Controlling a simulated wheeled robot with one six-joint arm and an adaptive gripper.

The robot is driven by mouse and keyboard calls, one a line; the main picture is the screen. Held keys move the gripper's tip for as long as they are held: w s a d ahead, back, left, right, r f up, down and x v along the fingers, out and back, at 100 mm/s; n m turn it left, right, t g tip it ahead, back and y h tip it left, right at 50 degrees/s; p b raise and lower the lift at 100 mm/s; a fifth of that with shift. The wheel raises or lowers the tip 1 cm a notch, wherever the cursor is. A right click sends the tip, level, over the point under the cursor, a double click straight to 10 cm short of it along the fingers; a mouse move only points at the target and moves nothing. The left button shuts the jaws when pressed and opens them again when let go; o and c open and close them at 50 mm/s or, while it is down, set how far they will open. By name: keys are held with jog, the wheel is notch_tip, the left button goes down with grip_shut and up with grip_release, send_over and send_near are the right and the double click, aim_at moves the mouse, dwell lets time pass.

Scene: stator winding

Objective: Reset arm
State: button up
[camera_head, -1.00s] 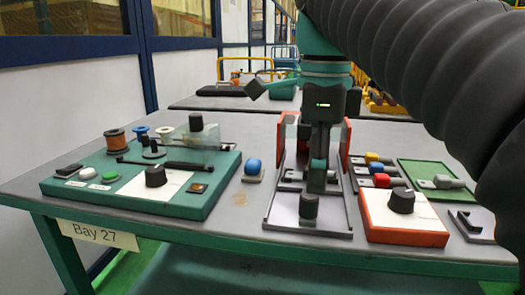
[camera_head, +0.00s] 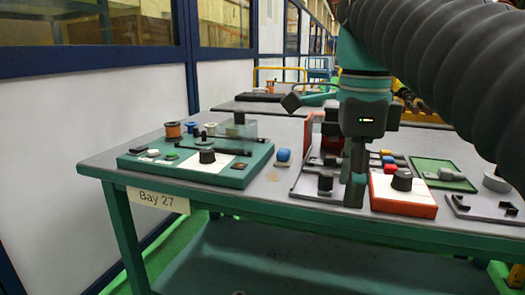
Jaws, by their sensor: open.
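My arm comes in from the upper right, and my gripper (camera_head: 355,190) points down in front of the bench. It is open and nothing shows between its fingers, though they are seen nearly edge-on. It overlaps the grey fixture plate (camera_head: 303,188) and the left side of the orange-red box with a black knob (camera_head: 402,198). Whether it touches either cannot be told. The fixture's upright orange side (camera_head: 308,130) is partly hidden behind my gripper.
The bench (camera_head: 100,165), marked Bay 27, holds a green winding panel (camera_head: 190,168) with spools and knobs at left. A blue-topped button (camera_head: 283,160) stands mid-bench. A green tray (camera_head: 440,170) and dark brackets (camera_head: 485,207) lie at right. Floor shows at front left.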

jog(key=w+f+n+t, duration=0.4)
jog(key=f+n, duration=0.9)
jog(key=n, duration=0.3)
jog(key=s+d+f+n+t, duration=0.1)
jog(key=s+d+f+n, duration=0.2)
jog(key=s+f, duration=0.7)
notch_tip(320, 180, down, 2)
jog(key=shift+s+f+n, duration=0.1)
jog(key=shift+s+n, duration=0.15)
jog(key=shift+n, duration=0.35)
